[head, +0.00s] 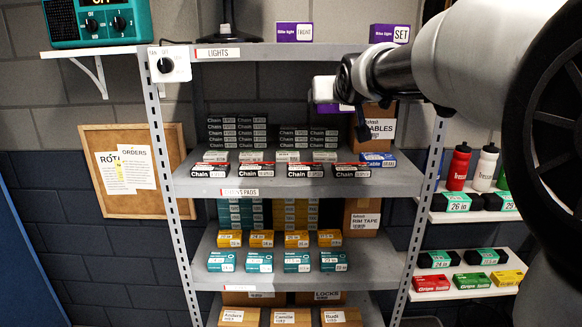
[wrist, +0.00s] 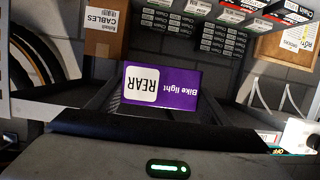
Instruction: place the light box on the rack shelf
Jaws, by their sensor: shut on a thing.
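The light box (wrist: 180,88), purple with a white label reading REAR, is between the two fingers of my gripper (wrist: 160,92) in the wrist view, where its text appears upside down. My gripper is shut on it. In the head view only a purple sliver of the light box (head: 346,107) shows under my wrist; the rest is hidden. It is in front of the rack, below the level of the top shelf. The rack shelf (head: 255,52), labelled LIGHTS, is the top one and carries a purple FRONT box (head: 294,32) and a purple SET box (head: 389,33).
Bare shelf shows between the FRONT and SET boxes. A black lamp base (head: 228,35) stands at its left. Chain boxes (head: 305,170) and a brown CABLES carton (head: 375,125) fill the shelf below. A wall shelf with bottles (head: 457,167) is at right.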

